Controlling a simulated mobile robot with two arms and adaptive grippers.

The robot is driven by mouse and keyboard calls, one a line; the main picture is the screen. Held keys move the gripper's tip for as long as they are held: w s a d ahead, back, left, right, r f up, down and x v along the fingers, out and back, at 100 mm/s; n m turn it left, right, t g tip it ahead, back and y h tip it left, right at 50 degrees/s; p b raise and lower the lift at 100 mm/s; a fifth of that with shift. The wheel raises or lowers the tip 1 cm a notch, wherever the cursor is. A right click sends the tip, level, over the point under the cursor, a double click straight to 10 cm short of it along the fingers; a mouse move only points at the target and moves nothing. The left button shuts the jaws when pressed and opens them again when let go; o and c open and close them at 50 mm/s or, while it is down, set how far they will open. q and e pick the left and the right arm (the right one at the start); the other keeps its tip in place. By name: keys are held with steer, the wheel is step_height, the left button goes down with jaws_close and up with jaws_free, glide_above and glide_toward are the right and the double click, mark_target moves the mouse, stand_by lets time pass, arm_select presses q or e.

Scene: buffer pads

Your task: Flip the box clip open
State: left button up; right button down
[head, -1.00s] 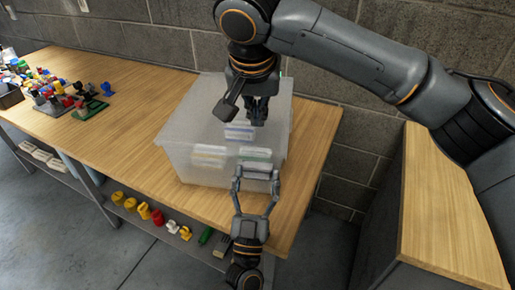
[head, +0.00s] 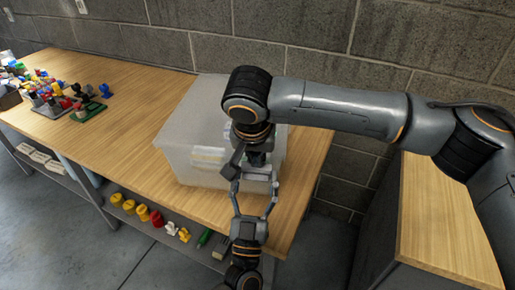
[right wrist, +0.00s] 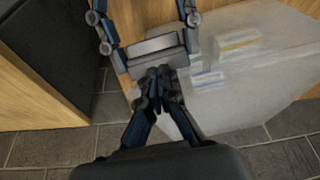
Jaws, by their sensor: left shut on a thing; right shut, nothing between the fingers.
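A translucent, whitish lidded box (head: 185,150) stands near the front right of the wooden bench. A grey clip (right wrist: 152,48) shows at the box's end in the right wrist view; in the head view the right arm mostly hides it. My left gripper (head: 253,188) reaches in from the bottom, its two fingers spread to either side of the clip end and shut on the box there. My right gripper (right wrist: 155,78) is shut and empty, its fingertips at the edge of the clip. Whether they touch the clip is not clear. In the head view the right gripper (head: 257,160) is partly hidden.
Coloured small parts (head: 50,80) and a green stand (head: 88,112) lie on the bench's left. A lower shelf holds yellow and red items (head: 143,212). A grey block wall (head: 310,50) stands behind. The bench middle (head: 120,100) is clear.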

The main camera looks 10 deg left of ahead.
arm_select(q)
steer(key=shift+r, duration=0.1)
arm_select(e)
steer(key=shift+s+f, duration=0.5)
steer(key=shift+s, duration=0.25)
arm_select(q)
steer(key=o, duration=1.5)
arm_select(e)
steer(key=shift+w+r, duration=0.1)
